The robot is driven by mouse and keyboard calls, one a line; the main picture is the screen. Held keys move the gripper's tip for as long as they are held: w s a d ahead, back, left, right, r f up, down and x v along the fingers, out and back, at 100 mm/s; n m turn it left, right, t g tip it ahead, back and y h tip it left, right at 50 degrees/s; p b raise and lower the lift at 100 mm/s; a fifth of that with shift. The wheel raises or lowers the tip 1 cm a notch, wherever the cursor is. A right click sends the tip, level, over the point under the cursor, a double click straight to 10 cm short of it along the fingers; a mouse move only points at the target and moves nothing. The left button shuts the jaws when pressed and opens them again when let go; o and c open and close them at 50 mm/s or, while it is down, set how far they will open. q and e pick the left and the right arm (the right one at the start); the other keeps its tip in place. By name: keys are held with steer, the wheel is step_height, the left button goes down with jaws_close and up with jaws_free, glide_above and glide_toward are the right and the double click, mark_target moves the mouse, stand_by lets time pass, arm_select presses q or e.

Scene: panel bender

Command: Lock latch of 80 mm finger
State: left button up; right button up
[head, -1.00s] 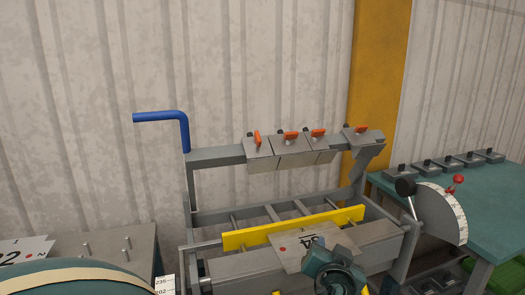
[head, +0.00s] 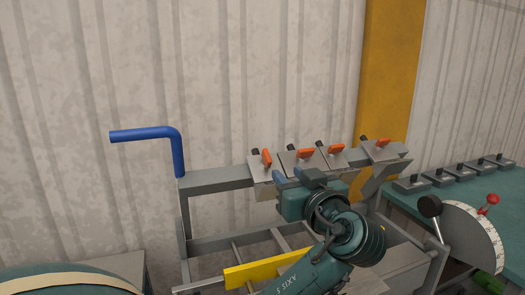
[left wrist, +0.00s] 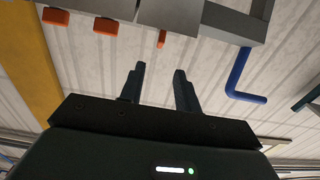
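Several grey bender fingers hang along the upper beam (head: 215,179), each with an orange latch. No size marks are readable, so I cannot tell which is the 80 mm finger. The leftmost latch (head: 266,158) looks narrow and upright; the second (head: 304,153), third (head: 336,149) and fourth (head: 383,142) look more sideways. My left gripper (head: 284,177) is just below and in front of the left fingers. In the left wrist view it is open and empty (left wrist: 158,80), with the narrow latch (left wrist: 161,38) beyond the gap between its fingertips, apart from them. My right gripper is out of view.
A blue bent handle (head: 150,135) stands left of the beam. A yellow bar (head: 252,273) crosses the bender below, partly behind my arm. A dial with a black knob and red lever (head: 478,230) and a green table with small blocks (head: 455,184) are at right.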

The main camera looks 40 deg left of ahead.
mark_target(268, 155)
arm_select(q)
steer(key=p+x, duration=0.3)
steer(key=x, duration=0.9)
steer(key=shift+s+r, duration=0.1)
steer(key=shift+r, duration=0.05)
steer(key=shift+w+a+p, duration=0.3)
steer(key=shift+w+a, duration=0.05)
steer(key=shift+a, duration=0.15)
steer(key=shift+c, duration=0.4)
jaws_close()
